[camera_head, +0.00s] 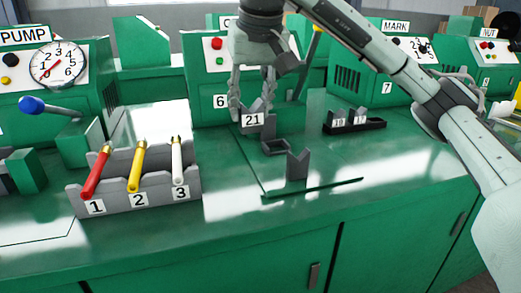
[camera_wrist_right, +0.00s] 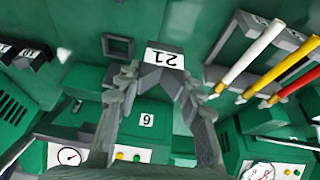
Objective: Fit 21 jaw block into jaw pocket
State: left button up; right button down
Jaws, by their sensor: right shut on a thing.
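The 21 jaw block (camera_head: 253,124) is grey with a V notch and a white label. My right gripper (camera_head: 252,105) is shut on it, pointing down, and holds it above the green bench. The block also shows in the right wrist view (camera_wrist_right: 163,60), between the two fingers (camera_wrist_right: 158,80). The jaw pocket looks to be the dark square frame (camera_head: 275,148) on the bench, in front and to the right of the block. It appears empty and apart from the block in the wrist view (camera_wrist_right: 118,46). My left gripper is out of view.
A fixed V-notched grey block (camera_head: 298,167) stands just in front of the frame. A black tray (camera_head: 374,125) with labelled blocks is to the right. A grey rack (camera_head: 112,207) holds red, yellow and white tools at left. A green machine marked 6 (camera_head: 208,85) stands behind.

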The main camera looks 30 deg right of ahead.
jog(key=w+d+f, duration=0.2)
jog(key=d, duration=0.1)
jog(key=w+d+f, duration=0.2)
jog(key=d, duration=0.2)
jog(key=w+d+f, duration=0.1)
jog(key=w+d, duration=0.1)
jog(key=d, duration=0.1)
jog(key=shift+w+d+f+b, duration=0.2)
jog(key=shift+d+f+b, duration=0.05)
jog(key=shift+f+b, duration=0.15)
jog(key=shift+f, duration=0.6)
notch_tip(320, 180, down, 2)
jog(key=shift+f, duration=0.25)
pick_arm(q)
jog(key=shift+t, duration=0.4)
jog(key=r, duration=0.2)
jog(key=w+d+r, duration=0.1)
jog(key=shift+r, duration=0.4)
pick_arm(e)
jog(key=shift+f, duration=0.15)
pick_arm(q)
jog(key=shift+b, duration=0.3)
pick_arm(e)
jog(key=shift+f, duration=0.15)
jog(key=c, duration=1)
grip_release()
